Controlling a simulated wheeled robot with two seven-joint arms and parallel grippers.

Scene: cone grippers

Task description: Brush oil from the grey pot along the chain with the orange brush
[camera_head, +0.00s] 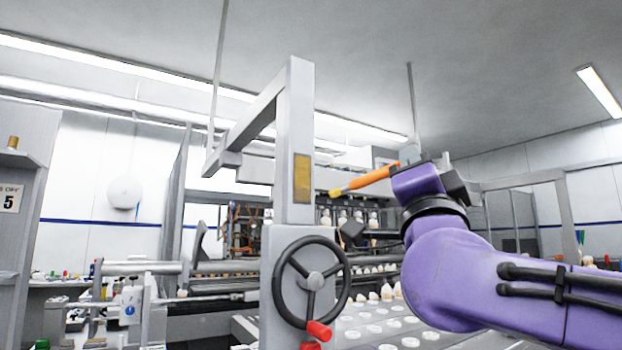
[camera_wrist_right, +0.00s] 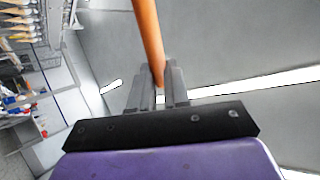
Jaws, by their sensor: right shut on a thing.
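The orange brush (camera_head: 371,177) is in my right gripper (camera_head: 412,158), raised in the air right of the grey machine column. Its pale bristle end (camera_head: 337,192) points left and slightly down in the head view. In the right wrist view the orange handle (camera_wrist_right: 148,35) runs up from between the two fingers of the right gripper (camera_wrist_right: 159,92), which are shut on it. I cannot make out the grey pot or the chain in either view. My left gripper is not in view.
A grey column (camera_head: 296,140) with an overhead arm stands left of the brush. Below it is a black handwheel (camera_head: 312,281) with a red knob. Trays with round white pieces (camera_head: 375,329) lie below my right arm. Open air surrounds the brush.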

